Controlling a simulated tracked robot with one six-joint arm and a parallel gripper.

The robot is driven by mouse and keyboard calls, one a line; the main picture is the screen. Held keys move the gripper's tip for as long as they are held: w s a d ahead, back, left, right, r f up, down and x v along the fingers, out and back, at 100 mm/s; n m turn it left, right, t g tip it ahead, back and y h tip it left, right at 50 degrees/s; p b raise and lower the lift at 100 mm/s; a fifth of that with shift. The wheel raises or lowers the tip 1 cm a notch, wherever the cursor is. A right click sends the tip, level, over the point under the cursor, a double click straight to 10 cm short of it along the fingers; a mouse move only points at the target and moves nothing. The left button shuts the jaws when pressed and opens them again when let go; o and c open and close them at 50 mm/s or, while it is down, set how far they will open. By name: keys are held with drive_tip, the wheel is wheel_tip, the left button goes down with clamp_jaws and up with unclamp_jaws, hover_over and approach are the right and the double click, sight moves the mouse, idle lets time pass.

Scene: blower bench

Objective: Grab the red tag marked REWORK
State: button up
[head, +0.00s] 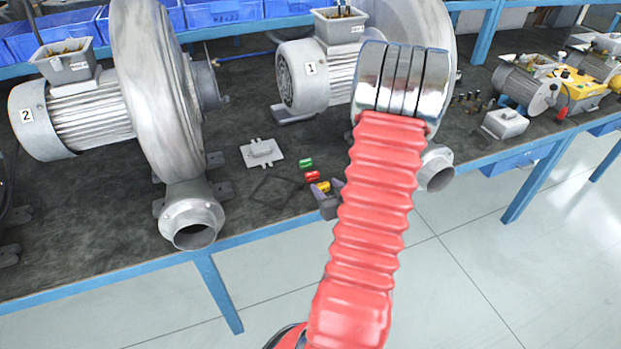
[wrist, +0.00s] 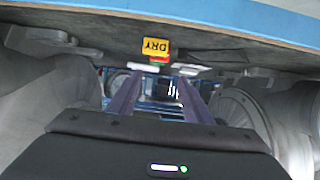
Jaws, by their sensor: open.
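The red tag (head: 312,175) lies on the dark bench top between a green tag (head: 305,163) and a yellow tag (head: 322,186). Its lettering is too small to read in the head view. In the wrist view the red tag (wrist: 158,59) shows as a thin strip, mostly hidden by the yellow tag (wrist: 155,46), which reads DRY upside down. My gripper (head: 327,188) is open and empty, near the bench's front edge, with the yellow tag nearest its fingers. In the wrist view the tags appear above the gap between the fingers (wrist: 158,95).
Blower 2 (head: 158,95) stands left of the tags. Blower 1 (head: 315,75) stands behind them to the right, partly hidden by my arm. A grey plate with a raised block (head: 262,152) lies left of the green tag. Outlet flanges (head: 192,215) reach the blue front edge.

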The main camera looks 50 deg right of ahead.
approach(312, 174)
drive_tip(key=x, duration=0.3)
drive_tip(key=shift+w+d, duration=0.1)
drive_tip(key=shift+w, duration=0.05)
drive_tip(key=shift+x, duration=2.6)
drive_tip(key=c, duration=0.8)
